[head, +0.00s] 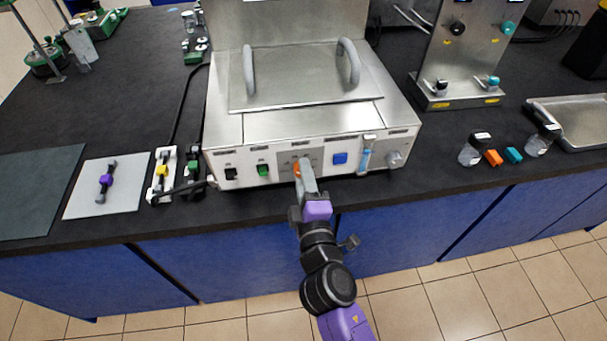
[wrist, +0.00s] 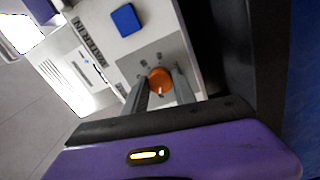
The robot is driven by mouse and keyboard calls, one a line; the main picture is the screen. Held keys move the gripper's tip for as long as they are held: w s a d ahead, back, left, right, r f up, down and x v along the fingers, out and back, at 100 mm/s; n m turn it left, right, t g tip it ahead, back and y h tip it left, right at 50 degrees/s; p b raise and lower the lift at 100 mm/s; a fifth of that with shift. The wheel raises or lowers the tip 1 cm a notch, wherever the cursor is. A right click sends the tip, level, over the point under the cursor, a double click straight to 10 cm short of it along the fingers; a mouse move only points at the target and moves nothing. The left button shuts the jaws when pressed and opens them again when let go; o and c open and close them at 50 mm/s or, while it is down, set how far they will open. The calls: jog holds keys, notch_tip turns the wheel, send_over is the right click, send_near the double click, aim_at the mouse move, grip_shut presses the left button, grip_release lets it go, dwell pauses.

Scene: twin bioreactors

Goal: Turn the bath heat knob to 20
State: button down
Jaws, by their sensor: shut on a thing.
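The bath (head: 320,128) is a steel box with a two-handled lid, standing at the front edge of the dark bench. Its heat knob is the orange round knob (wrist: 160,80) on a grey plate of the front panel. My gripper (head: 306,172) reaches the panel from the front. In the wrist view my gripper (wrist: 162,85) has a finger on each side of the knob and is shut on it. A white mark shows on the knob's lower edge; the scale numbers are too small to read.
A black switch (head: 230,174), a green switch (head: 263,170) and a blue button (head: 340,158) sit on the same panel. A clear-blue gauge (head: 366,156) and a grey knob (head: 395,159) are at its right. Clamps lie left of the bath; small jars stand right.

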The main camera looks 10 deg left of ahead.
jog(key=shift+f, duration=0.1)
jog(key=c, duration=1)
grip_release()
jog(key=shift+s, duration=0.15)
jog(key=b+v, duration=0.1)
jog(key=v, duration=0.6)
jog(key=shift+s+d, duration=0.1)
jog(key=shift+s, duration=0.2)
